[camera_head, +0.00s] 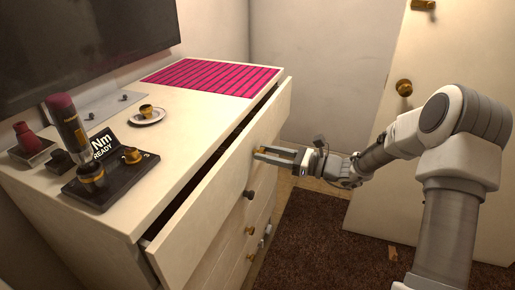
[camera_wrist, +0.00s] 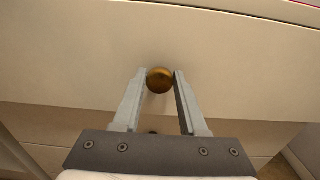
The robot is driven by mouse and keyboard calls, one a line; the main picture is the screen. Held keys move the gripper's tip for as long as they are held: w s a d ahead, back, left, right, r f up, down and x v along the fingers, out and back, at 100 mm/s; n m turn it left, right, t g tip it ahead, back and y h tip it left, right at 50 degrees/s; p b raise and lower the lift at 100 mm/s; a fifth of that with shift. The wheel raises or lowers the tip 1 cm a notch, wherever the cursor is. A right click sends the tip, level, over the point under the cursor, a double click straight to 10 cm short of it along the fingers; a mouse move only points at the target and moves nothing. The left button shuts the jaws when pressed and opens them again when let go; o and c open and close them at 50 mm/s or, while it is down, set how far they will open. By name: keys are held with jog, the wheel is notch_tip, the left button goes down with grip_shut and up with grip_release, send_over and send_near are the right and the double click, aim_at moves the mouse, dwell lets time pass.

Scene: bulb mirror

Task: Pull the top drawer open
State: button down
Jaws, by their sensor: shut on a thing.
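The cream top drawer (camera_head: 215,190) of the dresser stands partly open, with a dark gap between its front and the dresser top. My gripper (camera_head: 259,155) reaches in from the right to the drawer front. In the wrist view, its two grey fingers are shut on a round brass knob (camera_wrist: 160,81) on the pale drawer front (camera_wrist: 70,50). The fingertips touch the knob's sides. In the head view the fingers hide most of that knob. The drawer's inside is mostly dark and cannot be made out.
The dresser top (camera_head: 190,125) holds a black tray (camera_head: 108,184) with bottles and a small sign, a saucer (camera_head: 147,116) with a cup, and a pink striped mat (camera_head: 212,77). More knobbed drawers lie below. A brown rug (camera_head: 310,245) and white door (camera_head: 450,50) are at right.

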jog(key=p+v, duration=0.6)
jog(key=v, duration=1.9)
jog(key=shift+s+d, duration=0.15)
jog(key=shift+d, duration=0.15)
jog(key=shift+c, duration=2.4)
grip_release()
jog(key=shift+r, duration=0.1)
jog(key=p+v, duration=0.2)
jog(key=v, duration=1.5)
jog(key=shift+d, duration=0.15)
